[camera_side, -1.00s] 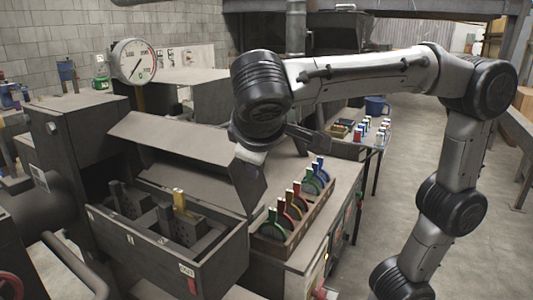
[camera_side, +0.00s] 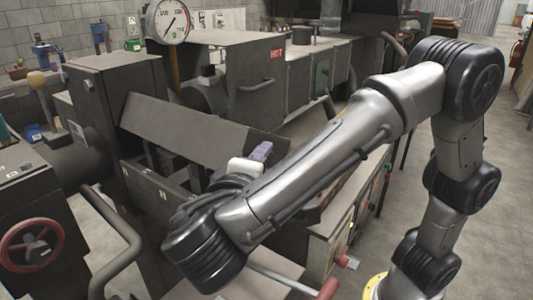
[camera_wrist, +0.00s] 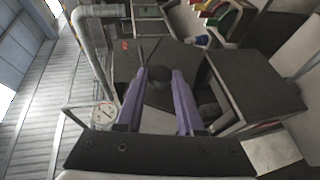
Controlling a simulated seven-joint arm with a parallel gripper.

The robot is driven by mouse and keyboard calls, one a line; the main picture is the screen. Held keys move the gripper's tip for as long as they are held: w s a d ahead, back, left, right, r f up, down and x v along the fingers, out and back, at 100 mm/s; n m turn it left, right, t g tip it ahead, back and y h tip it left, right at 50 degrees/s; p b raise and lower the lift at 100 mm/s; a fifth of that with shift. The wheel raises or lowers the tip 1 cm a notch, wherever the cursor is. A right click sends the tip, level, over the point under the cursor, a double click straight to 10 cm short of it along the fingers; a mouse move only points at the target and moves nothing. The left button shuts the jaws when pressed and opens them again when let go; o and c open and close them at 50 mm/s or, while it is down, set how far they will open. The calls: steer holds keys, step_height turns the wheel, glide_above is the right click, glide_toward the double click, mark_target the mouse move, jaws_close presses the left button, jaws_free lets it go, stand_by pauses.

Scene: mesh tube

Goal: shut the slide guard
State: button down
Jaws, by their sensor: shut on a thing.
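A long, sloping dark grey panel (camera_side: 185,127), seemingly the slide guard, stands over an open metal box in the side view. My gripper (camera_side: 262,150) is at the panel's right end, with a purple finger showing there. In the wrist view my gripper (camera_wrist: 160,72) has its two purple fingers on either side of a dark round knob (camera_wrist: 157,78), and is shut on it. How the knob joins the guard is not clear.
A dial gauge (camera_side: 168,22) stands behind the box, near a cabinet with a HOT sign (camera_side: 277,54). A red handwheel (camera_side: 31,247) and a curved pipe (camera_side: 116,225) are at the left. A red-ended lever (camera_side: 327,288) is at the front. Open floor lies to the right.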

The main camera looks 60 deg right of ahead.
stand_by(0.4)
steer(key=c, duration=0.6)
jaws_free()
steer(key=shift+o, duration=0.2)
